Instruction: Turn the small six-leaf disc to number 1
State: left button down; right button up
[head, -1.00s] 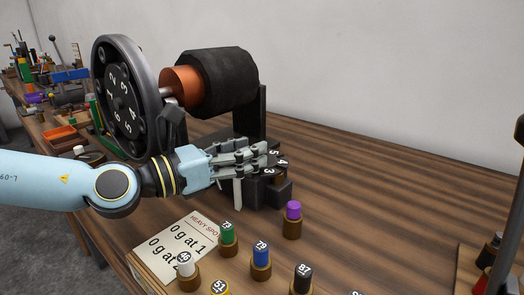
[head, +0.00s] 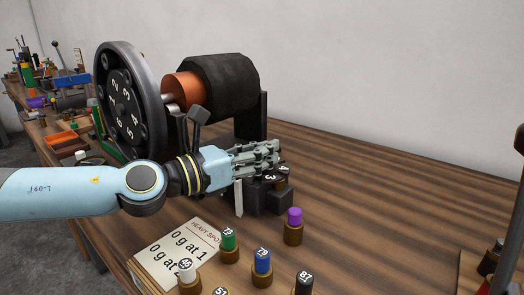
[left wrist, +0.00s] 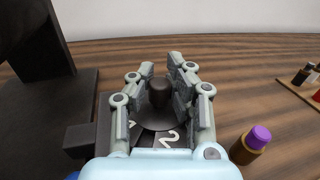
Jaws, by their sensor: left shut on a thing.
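The small six-leaf disc (head: 277,180) sits on a low black block in front of the machine. Numbers 3 and 4 show on it in the head view. In the left wrist view the disc (left wrist: 152,119) is dark, with a number 2 on its near side and another number partly hidden to the left. A dark knob (left wrist: 159,91) stands up from its middle. My left gripper (head: 268,150) is over the disc, its fingers shut around the knob; they also show in the left wrist view (left wrist: 160,85). The fingers hide part of the disc. My right gripper is not in view.
A large black wheel with a numbered plate (head: 122,104) and a copper-and-black drum (head: 222,85) stand behind. In front are a heavy-spot card (head: 178,250) and numbered pegs, including a purple one (head: 294,217) close by. The table at right is mostly clear.

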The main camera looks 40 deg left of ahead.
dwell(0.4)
pick_arm(q)
jog(key=shift+r+n+y+p, duration=0.1)
jog(key=shift+n+y+p, duration=0.35)
jog(key=shift+p, duration=0.25)
jog(key=n+y+p, duration=0.3)
jog(key=y+p, duration=0.2)
jog(key=shift+n+y+p, duration=0.5)
jog(key=shift+n+y, duration=0.05)
jog(key=shift+y, duration=0.4)
jog(key=n+g+y, duration=0.2)
jog(key=y, duration=0.1)
jog(key=shift+n+y+p, duration=0.3)
jog(key=shift+y+p, duration=0.1)
jog(key=shift+f+n+g+y, duration=0.15)
jog(key=shift+n+g+y, duration=0.85)
jog(key=shift+y, duration=0.2)
jog(key=shift+f+n+g+y, duration=0.1)
jog(key=shift+n+g+y, duration=0.9)
jog(key=shift+y, duration=0.2)
